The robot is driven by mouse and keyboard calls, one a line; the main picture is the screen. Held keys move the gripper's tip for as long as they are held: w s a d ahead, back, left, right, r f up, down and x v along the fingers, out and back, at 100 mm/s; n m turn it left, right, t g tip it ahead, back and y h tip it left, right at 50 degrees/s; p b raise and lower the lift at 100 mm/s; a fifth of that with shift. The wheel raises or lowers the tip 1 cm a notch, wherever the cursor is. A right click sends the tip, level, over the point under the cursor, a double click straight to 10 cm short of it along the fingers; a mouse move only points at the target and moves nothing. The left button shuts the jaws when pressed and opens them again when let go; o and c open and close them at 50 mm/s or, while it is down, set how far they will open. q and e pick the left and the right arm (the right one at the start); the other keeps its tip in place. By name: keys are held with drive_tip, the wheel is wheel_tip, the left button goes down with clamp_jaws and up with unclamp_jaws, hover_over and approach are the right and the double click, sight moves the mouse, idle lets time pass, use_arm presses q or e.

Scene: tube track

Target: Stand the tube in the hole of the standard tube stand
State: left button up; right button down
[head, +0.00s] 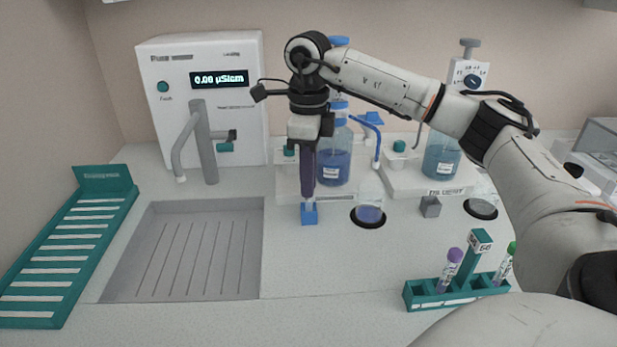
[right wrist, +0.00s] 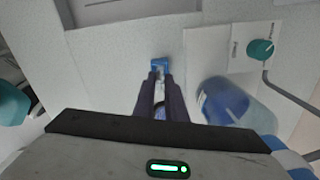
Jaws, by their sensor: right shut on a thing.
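My right gripper (head: 308,190) points straight down and is shut on a clear tube (head: 309,205). The tube also shows between the dark fingers in the right wrist view (right wrist: 158,94). The tube is upright, its upper part hidden by the fingers. A small blue block-shaped stand (head: 309,216) is directly below the fingers, and the tube's lower end meets it in the picture. I cannot tell whether the tube end is inside its hole or just above it. The blue stand also shows beyond the fingertips in the right wrist view (right wrist: 160,64). My left gripper is not in view.
A small grey block (head: 430,208) stands to the right. A teal rack (head: 425,295) with capped tubes is at front right. Bottle dispensers (head: 334,168) stand behind the gripper. A sunken sink (head: 190,250) lies left, with a teal ladder-like rack (head: 60,255) beyond.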

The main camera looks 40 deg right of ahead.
drive_tip(key=shift+f, duration=0.3)
drive_tip(key=c, duration=1.7)
unclamp_jaws()
wheel_tip(320, 180, up, 9)
drive_tip(key=shift+r+p, duration=0.2)
drive_tip(key=shift+p, duration=0.4)
drive_tip(key=shift+r, duration=0.55)
drive_tip(key=shift+f, duration=0.15)
